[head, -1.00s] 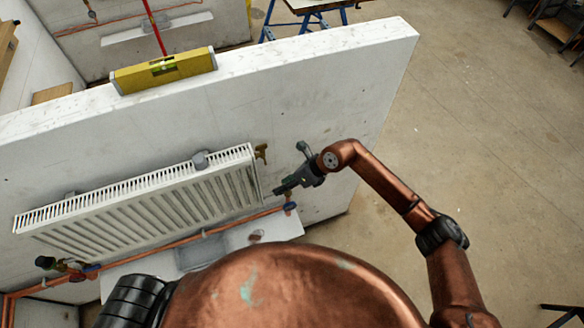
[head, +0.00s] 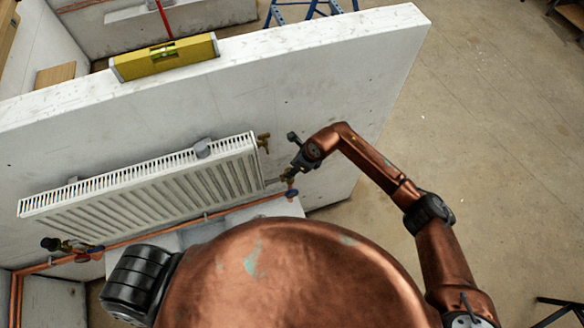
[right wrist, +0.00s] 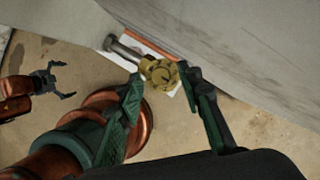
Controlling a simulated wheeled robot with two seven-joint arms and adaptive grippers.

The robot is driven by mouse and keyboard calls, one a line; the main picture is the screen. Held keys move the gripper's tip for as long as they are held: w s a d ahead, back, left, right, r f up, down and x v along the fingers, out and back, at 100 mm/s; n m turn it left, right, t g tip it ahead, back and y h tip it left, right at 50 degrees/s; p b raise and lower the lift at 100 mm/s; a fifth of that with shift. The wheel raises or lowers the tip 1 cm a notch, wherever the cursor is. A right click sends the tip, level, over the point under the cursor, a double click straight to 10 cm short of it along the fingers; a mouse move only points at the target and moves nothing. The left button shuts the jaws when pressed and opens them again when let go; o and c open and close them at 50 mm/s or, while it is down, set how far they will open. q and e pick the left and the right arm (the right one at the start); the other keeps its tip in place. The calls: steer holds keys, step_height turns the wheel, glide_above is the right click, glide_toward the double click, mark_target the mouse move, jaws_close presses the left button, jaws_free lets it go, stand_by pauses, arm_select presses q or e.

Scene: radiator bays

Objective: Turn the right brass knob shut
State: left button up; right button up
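The right brass knob (right wrist: 160,74) shows in the right wrist view as a round, ribbed brass head on a valve by the wall. My right gripper (right wrist: 162,72) has its fingers spread, with the knob between the two fingertips. The tips are very close to its sides; I cannot tell if they touch. In the head view my right gripper (head: 288,176) is low beside the radiator's right end and hides most of the knob. My left gripper (right wrist: 67,80) is open and empty at the left of the right wrist view, away from the wall.
The white radiator (head: 145,185) hangs on the white wall panel (head: 330,105). An upper brass fitting (head: 263,140) is at its right end. A copper pipe (head: 230,210) runs below it, with another valve (head: 70,245) at lower left. A yellow spirit level (head: 165,57) lies on the panel's top.

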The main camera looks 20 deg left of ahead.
steer(key=shift+w+f, duration=0.1)
steer(key=shift+w, duration=0.05)
steer(key=shift+c, duration=0.3)
jaws_close()
arm_select(q)
steer(key=shift+s, duration=0.3)
